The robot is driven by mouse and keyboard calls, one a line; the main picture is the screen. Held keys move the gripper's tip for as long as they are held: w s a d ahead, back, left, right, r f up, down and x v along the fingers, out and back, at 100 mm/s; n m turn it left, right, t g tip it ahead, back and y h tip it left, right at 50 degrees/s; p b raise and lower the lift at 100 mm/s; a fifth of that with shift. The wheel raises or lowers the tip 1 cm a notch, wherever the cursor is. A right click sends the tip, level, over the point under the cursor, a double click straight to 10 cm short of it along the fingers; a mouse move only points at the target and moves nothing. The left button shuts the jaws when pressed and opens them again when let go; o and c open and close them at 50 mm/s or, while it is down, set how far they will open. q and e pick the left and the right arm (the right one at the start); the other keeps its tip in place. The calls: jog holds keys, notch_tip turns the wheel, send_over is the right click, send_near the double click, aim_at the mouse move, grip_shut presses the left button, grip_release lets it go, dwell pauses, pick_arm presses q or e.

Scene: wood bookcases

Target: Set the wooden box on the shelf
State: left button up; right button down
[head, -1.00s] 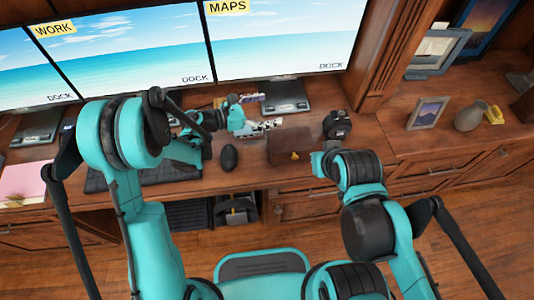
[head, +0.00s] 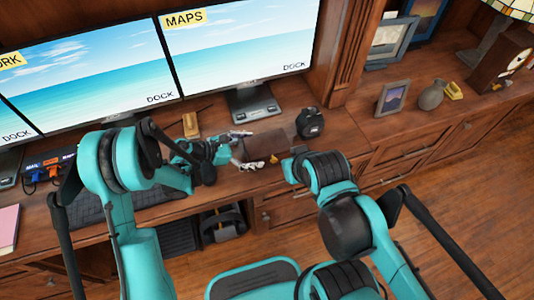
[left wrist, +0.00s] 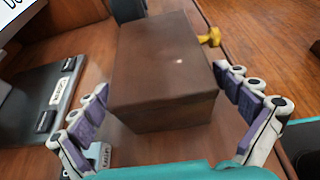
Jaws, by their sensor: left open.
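The wooden box (head: 268,145), dark brown with flat sides, sits on the desk right of my left gripper in the head view. My left gripper (head: 245,150) is open beside it, with its fingers reaching toward the box. In the left wrist view the box (left wrist: 165,65) lies between the two spread purple-padded fingers of my left gripper (left wrist: 163,88). Gaps show between the box and the finger pads, mainly on the left. My right arm shows in the head view, but its gripper cannot be made out.
A dark rounded device (head: 310,122) stands right of the box. Monitors (head: 240,50) rise behind it. The right counter holds a picture frame (head: 392,98), a grey vase (head: 431,95) and a clock (head: 500,62). Some counter between the dark device and the frame is clear.

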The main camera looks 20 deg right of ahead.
aim_at(263, 149)
pick_arm(q)
jog(key=shift+b+x, duration=0.35)
jog(key=shift+x, duration=1.25)
jog(key=shift+r, duration=0.15)
jog(key=c, duration=1.7)
